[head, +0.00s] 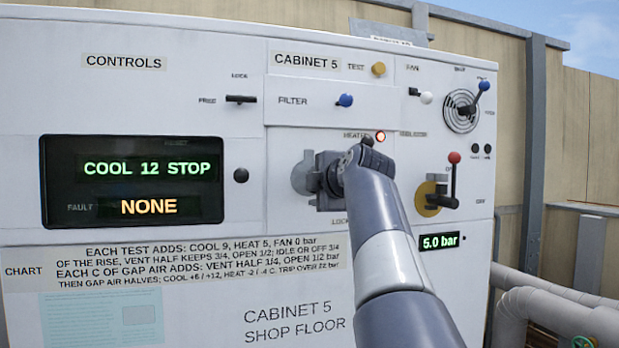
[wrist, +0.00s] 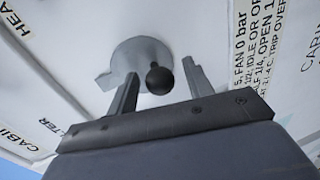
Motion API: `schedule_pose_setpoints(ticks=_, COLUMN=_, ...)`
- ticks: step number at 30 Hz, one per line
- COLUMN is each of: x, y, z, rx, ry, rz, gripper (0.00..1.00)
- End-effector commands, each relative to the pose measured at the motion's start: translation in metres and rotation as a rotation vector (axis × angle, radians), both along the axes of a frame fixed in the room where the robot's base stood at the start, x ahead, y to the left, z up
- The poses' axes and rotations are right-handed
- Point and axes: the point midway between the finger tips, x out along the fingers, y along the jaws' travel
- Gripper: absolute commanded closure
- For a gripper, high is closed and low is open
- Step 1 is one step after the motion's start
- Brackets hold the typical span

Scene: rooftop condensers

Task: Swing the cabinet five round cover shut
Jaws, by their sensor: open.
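The round grey cover (head: 303,179) is on the front of cabinet 5, below the heater label, partly hidden by my gripper in the head view. In the wrist view the cover (wrist: 126,54) is a grey disc with a small tab at its left edge. A black ball knob (wrist: 158,79) stands out in front of the disc. My gripper (wrist: 160,70) is open, with one finger on each side of the knob; I cannot tell whether either touches it. In the head view my gripper (head: 326,180) is in front of the cover. How far the cover is swung is unclear.
A red light (head: 380,137) glows above my wrist. A blue filter knob (head: 345,100) is above. A red-tipped lever (head: 453,180) on a yellow plate is to the right. A display (head: 132,180) reads COOL 12 STOP and NONE. Pipes (head: 560,310) run at the lower right.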

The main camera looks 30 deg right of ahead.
Motion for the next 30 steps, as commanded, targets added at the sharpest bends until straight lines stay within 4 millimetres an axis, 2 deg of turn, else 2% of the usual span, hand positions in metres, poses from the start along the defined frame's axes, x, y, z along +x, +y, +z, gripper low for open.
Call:
schedule_pose_setpoints(ticks=15, x=-0.09, y=0.014, z=0.018, rx=-0.001, ry=-0.005, rz=-0.005, gripper=0.51)
schedule_pose_setpoints(ticks=21, x=-0.103, y=0.017, z=0.02, rx=0.0, ry=-0.004, rz=-0.002, gripper=0.51)
schedule_pose_setpoints(ticks=30, x=-0.103, y=0.018, z=0.021, rx=-0.001, ry=-0.003, rz=-0.002, gripper=0.51)
